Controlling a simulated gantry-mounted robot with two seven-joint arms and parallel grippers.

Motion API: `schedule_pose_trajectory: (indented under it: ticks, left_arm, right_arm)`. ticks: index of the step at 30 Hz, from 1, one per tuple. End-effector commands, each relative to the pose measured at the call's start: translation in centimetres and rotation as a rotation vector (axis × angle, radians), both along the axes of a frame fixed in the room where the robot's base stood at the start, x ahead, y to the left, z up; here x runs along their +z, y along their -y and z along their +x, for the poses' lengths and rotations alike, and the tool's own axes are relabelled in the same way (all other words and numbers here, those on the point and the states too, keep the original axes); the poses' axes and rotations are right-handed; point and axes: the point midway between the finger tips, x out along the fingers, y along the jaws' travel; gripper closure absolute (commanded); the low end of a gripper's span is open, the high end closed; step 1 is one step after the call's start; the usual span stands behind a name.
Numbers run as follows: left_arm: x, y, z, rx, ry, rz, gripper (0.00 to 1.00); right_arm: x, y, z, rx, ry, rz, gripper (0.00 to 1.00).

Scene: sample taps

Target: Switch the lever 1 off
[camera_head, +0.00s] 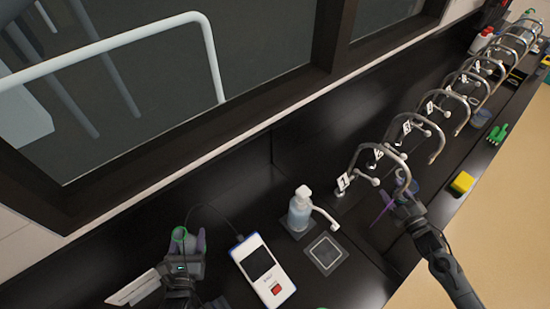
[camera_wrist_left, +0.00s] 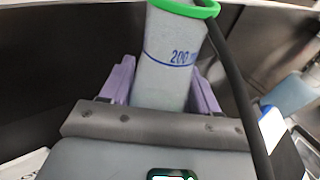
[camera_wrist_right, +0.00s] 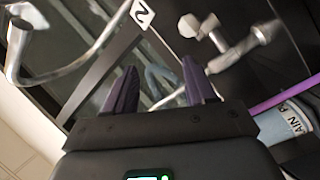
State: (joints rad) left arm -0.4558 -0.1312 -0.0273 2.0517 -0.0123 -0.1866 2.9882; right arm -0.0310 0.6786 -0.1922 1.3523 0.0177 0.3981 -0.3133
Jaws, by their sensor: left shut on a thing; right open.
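The tap labelled 1 (camera_head: 368,160) is the nearest of a row of curved metal taps; its number tag (camera_head: 343,181) is at its base. A pale lever knob (camera_head: 374,182) shows beside that tag. My right gripper (camera_head: 404,192) is open beside tap 1's spout. In the right wrist view my open fingers (camera_wrist_right: 160,75) point toward the tap fittings, with a pale-ended valve lever (camera_wrist_right: 238,45) ahead and a tag reading 2 (camera_wrist_right: 142,12). My left gripper (camera_head: 187,242) is shut on a clear green-rimmed vessel (camera_wrist_left: 172,60) with a 200 mark, well left of the taps.
A pump bottle (camera_head: 300,212), a dark square pad (camera_head: 325,251) and a white handheld meter (camera_head: 262,270) stand between my arms. A purple stick (camera_head: 381,216) is close to my right gripper. A yellow sponge (camera_head: 462,183) lies at the right edge.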

Motion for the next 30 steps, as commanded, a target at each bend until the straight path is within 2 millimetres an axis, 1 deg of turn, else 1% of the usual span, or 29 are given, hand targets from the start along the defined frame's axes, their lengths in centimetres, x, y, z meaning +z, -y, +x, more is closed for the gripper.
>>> schedule_pose_trajectory:
  ticks: [1, 8, 9, 12, 18, 24, 30]
  left_arm:
    - [-0.2, 0.0, 0.0, 0.0, 0.0, 0.0, 0.69]
    - [-0.7, 0.0, 0.0, 0.0, 0.0, 0.0, 0.69]
    - [-0.6, 0.0, 0.0, 0.0, 0.0, 0.0, 0.69]
    - [-0.6, 0.0, 0.0, 0.0, 0.0, 0.0, 0.69]
    - [-0.8, 0.0, 0.0, 0.0, 0.0, 0.0, 0.69]
    - [-1.0, 0.0, 0.0, 0.0, 0.0, 0.0, 0.69]
    - [-1.0, 0.0, 0.0, 0.0, 0.0, 0.0, 0.69]
  right_arm:
    - [-1.0, 0.0, 0.1, -0.002, -0.002, 0.002, 0.45]
    - [-5.8, -0.1, 0.1, -0.002, -0.002, 0.003, 0.45]
    - [-5.1, -0.3, 1.1, -0.002, 0.004, 0.003, 0.45]
    - [-5.2, -0.8, 2.8, 0.0, 0.001, 0.003, 0.45]
    - [-5.3, -1.4, 5.4, -0.001, 0.0, 0.001, 0.45]
    - [-5.3, -1.8, 6.8, 0.0, -0.002, 0.002, 0.45]
    - [-5.3, -1.9, 7.3, 0.0, -0.002, 0.002, 0.45]
